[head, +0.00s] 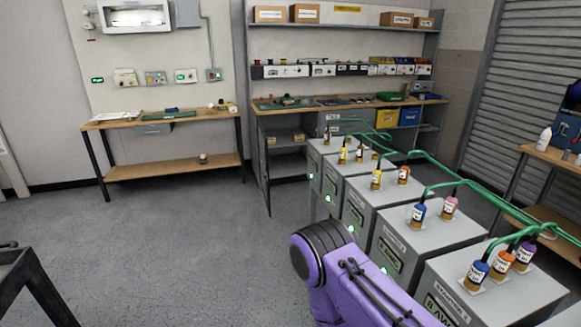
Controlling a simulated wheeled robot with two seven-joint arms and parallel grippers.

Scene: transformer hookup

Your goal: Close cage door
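I cannot make out a cage door for certain in the head view. A thin dark upright panel or frame (262,165) stands at the left front of the far workbench, and it may be a door seen nearly edge-on. Behind it is an open shelf space with a small box. A purple link of my own arm fills the lower middle and covers part of the grey cabinets. Neither of my grippers is in view.
A row of grey transformer cabinets (408,238) with coloured terminals and green cables (468,180) runs along the right. A wooden bench (170,168) stands at the back left. A dark table (35,282) is at the lower left. The grey floor (175,240) between them is clear.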

